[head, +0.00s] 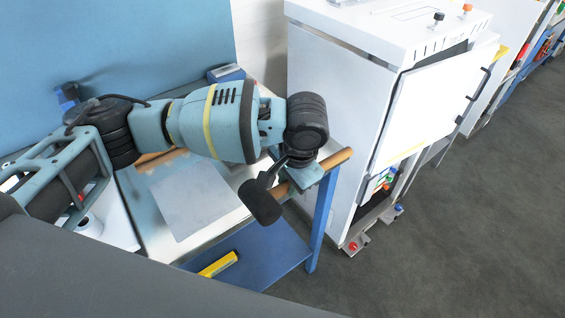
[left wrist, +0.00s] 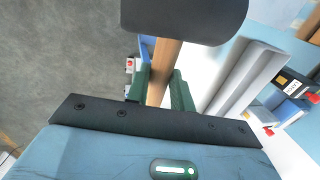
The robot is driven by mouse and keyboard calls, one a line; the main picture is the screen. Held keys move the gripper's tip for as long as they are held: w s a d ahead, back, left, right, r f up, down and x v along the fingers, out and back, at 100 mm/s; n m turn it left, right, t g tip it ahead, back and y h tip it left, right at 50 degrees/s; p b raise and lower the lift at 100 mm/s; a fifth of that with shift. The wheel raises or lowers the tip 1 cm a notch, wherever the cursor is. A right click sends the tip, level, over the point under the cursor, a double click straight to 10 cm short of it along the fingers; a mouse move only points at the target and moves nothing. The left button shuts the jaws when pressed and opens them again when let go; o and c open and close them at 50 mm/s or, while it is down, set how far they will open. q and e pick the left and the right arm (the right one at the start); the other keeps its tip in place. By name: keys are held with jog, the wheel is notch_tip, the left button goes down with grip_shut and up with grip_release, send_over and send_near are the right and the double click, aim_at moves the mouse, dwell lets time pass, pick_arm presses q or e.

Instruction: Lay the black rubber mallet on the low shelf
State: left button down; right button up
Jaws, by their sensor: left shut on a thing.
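The black rubber mallet has a dark head (head: 261,202) and a wooden handle (head: 338,160). My left gripper (head: 302,178) is shut on the handle, with the head on its left and the handle end on its right in the head view. In the left wrist view the green fingers clasp the handle (left wrist: 163,70), and the black head (left wrist: 185,20) is at the top. The mallet is held in the air at the right end of the workbench. The blue low shelf (head: 262,252) lies below, under the bench top. My right gripper is not in view.
A yellow spirit level (head: 219,264) lies on the low shelf; the shelf to its right looks bare. A blue bench leg (head: 321,220) stands at the shelf's right. A white cabinet (head: 340,120) with an open door (head: 430,105) stands close on the right. Grey floor is clear beyond.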

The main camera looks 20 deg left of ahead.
pick_arm(q)
jog(key=shift+s+d+r, duration=0.1)
jog(key=shift+s+d, duration=0.2)
jog(key=shift+s, duration=0.3)
jog(key=shift+s+d+r, duration=0.1)
jog(key=shift+s+d, duration=0.15)
jog(key=shift+s, duration=0.35)
jog(key=shift+s+d+r, duration=0.1)
jog(key=shift+s+d, duration=0.2)
jog(key=shift+s, duration=0.3)
